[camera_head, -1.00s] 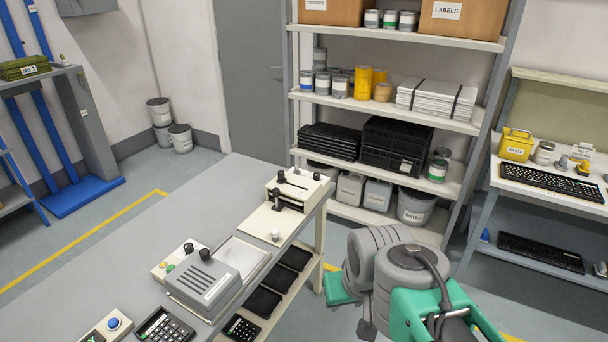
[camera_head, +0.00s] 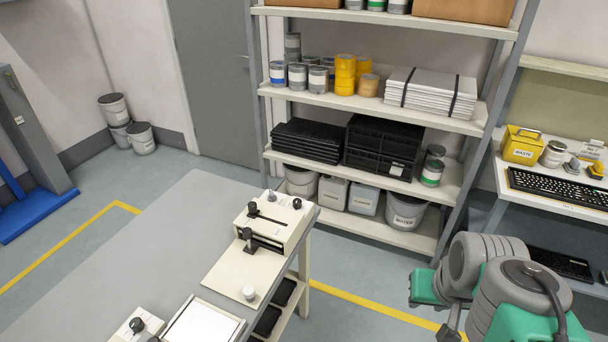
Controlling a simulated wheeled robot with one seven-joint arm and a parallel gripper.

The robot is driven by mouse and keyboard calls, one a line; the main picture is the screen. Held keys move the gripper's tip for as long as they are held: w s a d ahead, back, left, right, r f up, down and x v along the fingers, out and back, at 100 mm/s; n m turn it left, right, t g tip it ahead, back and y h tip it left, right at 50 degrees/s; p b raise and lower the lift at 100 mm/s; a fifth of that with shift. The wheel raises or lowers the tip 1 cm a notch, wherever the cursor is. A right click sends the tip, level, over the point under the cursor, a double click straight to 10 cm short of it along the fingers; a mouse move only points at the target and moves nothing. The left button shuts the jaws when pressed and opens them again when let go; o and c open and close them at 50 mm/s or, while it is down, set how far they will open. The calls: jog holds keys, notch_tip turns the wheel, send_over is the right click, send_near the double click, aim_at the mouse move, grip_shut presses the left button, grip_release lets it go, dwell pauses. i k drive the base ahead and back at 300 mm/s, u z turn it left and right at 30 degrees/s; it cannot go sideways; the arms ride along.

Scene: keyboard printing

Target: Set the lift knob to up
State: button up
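No label in view lets me tell which knob is the lift knob. A cream machine (camera_head: 275,222) stands near the table's far right end. It has a black knob (camera_head: 297,203) on its top right, a small grey knob (camera_head: 271,196) behind, and a black lever (camera_head: 252,211) in a slot. Another black knob (camera_head: 137,325) is on a cream box at the bottom edge. My folded arm shows at lower right, but I cannot make out my gripper.
The grey table (camera_head: 150,235) has a wide bare top. A shelf unit (camera_head: 400,182) with cans, crates and a water bucket stands behind. A side bench (camera_head: 560,203) with a keyboard is at right. Open floor lies between table and shelf.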

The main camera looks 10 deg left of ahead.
aim_at(272, 198)
jog(key=u, duration=0.05)
jog(key=i, duration=0.85)
jog(key=u, duration=0.9)
jog(key=i, duration=0.55)
jog(key=u, duration=0.45)
